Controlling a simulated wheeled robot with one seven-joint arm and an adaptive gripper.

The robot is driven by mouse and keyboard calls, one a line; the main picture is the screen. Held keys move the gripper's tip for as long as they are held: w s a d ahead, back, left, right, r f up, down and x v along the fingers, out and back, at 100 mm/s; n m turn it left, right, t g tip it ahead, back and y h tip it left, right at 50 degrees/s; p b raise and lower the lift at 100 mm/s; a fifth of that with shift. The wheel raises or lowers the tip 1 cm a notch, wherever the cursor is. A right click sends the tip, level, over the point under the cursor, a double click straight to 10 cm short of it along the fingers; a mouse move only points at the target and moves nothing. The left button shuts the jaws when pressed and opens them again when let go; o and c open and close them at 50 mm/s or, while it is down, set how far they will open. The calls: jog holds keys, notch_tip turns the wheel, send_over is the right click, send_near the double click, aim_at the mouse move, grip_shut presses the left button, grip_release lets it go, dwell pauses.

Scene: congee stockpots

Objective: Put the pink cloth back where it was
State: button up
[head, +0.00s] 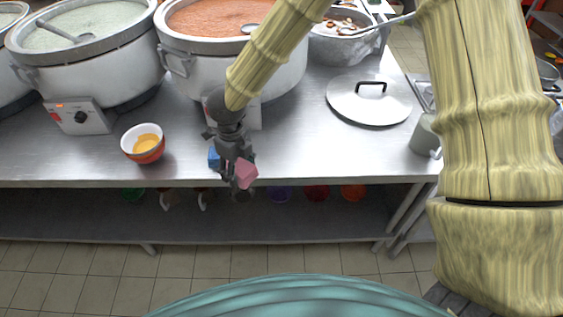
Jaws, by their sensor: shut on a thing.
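The pink cloth (246,173) shows as a small pink blocky shape at the tips of my gripper (236,178). My gripper points downward at the front edge of the steel counter (300,155) and is shut on the cloth. Part of the cloth is hidden by the dark fingers. A small blue thing (214,158) shows just left of the gripper, partly hidden by it.
A red bowl (146,155) with yellow contents stands to the left. Stockpots of pale congee (90,70) and reddish food (240,60) stand behind. A lid (369,99) lies at right, near a metal mug (426,137). Several colored bowls and mugs sit on the lower shelf (300,225).

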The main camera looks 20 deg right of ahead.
jog(key=m, duration=0.4)
jog(key=s+f+m, duration=0.1)
jog(key=m, duration=0.1)
jog(key=shift+d+b, duration=0.1)
jog(key=shift+b, duration=0.3)
jog(key=m, duration=0.4)
jog(key=shift+s+d+f+m, duration=0.1)
jog(key=shift+s+f+m, duration=0.05)
jog(key=shift+s+m, duration=0.2)
jog(key=p, duration=0.5)
send_over(281, 161)
jog(key=shift+s+f, duration=0.1)
jog(key=shift+f, duration=0.65)
jog(key=shift+f+p, duration=0.45)
jog(key=shift+f, duration=1.3)
jog(key=shift+f, duration=0.15)
jog(key=o, duration=1.1)
notch_tip(281, 161, up, 12)
jog(key=b, duration=0.3)
